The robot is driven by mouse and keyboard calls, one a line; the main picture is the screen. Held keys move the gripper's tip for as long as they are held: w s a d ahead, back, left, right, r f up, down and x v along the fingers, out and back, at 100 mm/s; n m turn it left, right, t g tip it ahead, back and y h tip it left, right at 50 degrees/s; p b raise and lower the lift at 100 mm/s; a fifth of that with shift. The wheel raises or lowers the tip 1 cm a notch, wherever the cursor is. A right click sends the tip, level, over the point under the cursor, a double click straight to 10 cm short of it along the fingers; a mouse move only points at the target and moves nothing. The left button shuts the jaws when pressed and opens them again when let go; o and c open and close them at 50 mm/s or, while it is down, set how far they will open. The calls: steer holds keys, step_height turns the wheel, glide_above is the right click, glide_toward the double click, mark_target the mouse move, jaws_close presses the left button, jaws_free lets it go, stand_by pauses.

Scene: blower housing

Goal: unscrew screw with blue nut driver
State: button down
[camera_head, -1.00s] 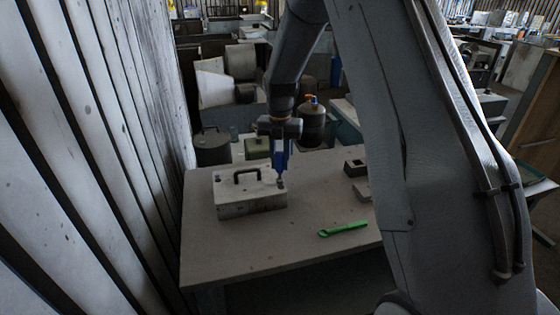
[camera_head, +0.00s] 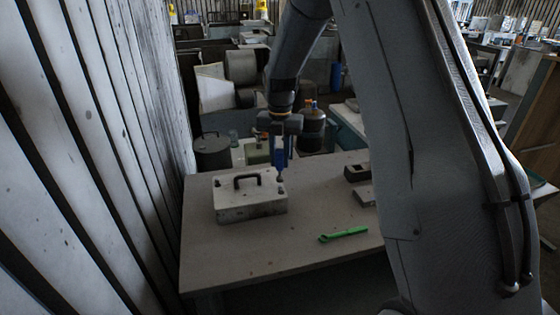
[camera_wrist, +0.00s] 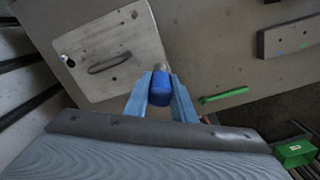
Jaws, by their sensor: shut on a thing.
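My gripper (camera_head: 281,148) points down over the table and is shut on the blue nut driver (camera_wrist: 160,88), which sits between its blue fingers in the wrist view. The driver's metal tip (camera_head: 280,178) points down by the right edge of the white blower housing (camera_head: 249,199), which has a dark handle on top. In the wrist view the housing (camera_wrist: 93,80) lies at upper left, with a small round screw-like spot (camera_wrist: 66,59) near its far left corner. Whether the tip touches the housing or a screw cannot be told.
A green wrench (camera_head: 343,235) lies on the table (camera_head: 240,260) at the front right. Two grey blocks (camera_head: 357,173) (camera_head: 364,196) lie at the table's right. A plank wall stands close on the left. The table's front is clear.

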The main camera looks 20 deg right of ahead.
mark_target(280, 150)
steer(key=shift+r, duration=2.55)
